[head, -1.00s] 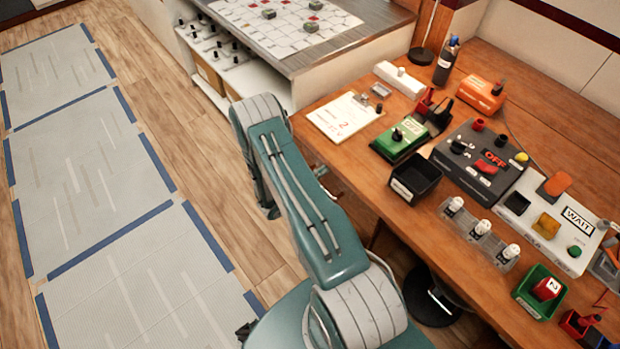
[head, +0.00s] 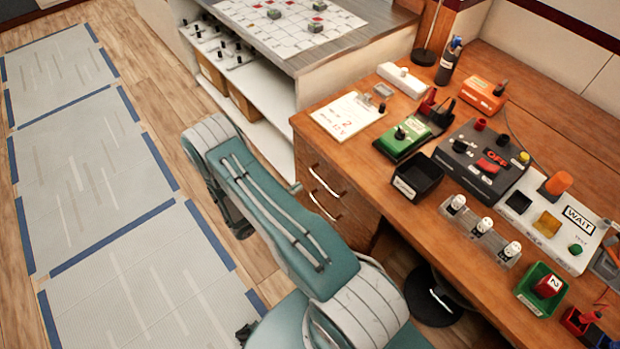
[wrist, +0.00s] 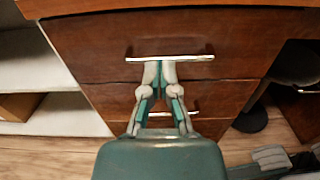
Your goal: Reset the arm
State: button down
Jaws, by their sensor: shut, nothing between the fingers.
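My gripper (wrist: 159,72) shows in the wrist view with its two teal and grey fingers together and nothing between them. It points at the brown drawer front (wrist: 105,38) of the desk. The fingertips overlap the upper metal drawer handle (wrist: 195,58) in the picture; I cannot tell whether they touch it. In the head view my arm is bent beside the desk, over the floor, and hides most of the gripper.
The wooden desk (head: 350,150) holds a black bin (head: 416,177), a green device (head: 402,138), a grey box with switches (head: 480,155) and a WAIT panel (head: 550,225). A white shelf unit (head: 262,92) stands behind. Floor with grey mats (head: 90,190) is open at left.

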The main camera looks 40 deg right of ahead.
jog(key=shift+a, duration=1.15)
jog(key=s+a+r+m+g+y, duration=0.2)
jog(key=r+m+y, duration=0.25)
jog(key=r, duration=0.65)
jog(key=s+a+r+m+g+y, duration=0.1)
jog(key=r+m+g+y, duration=0.2)
jog(key=r+m, duration=0.55)
jog(key=s+a+r+m+t+y, duration=0.2)
jog(key=s+a+r+t+y, duration=0.3)
jog(key=r, duration=0.5)
jog(key=s+a+r+m+t+y, duration=0.3)
jog(key=s+a+r+t+y, duration=0.2)
jog(key=s+r, duration=0.3)
notch_tip(320, 180, up, 3)
jog(key=shift+a+r+t, duration=0.1)
jog(key=shift+a+t, duration=0.2)
jog(key=shift+a, duration=0.45)
jog(key=shift+y, duration=0.25)
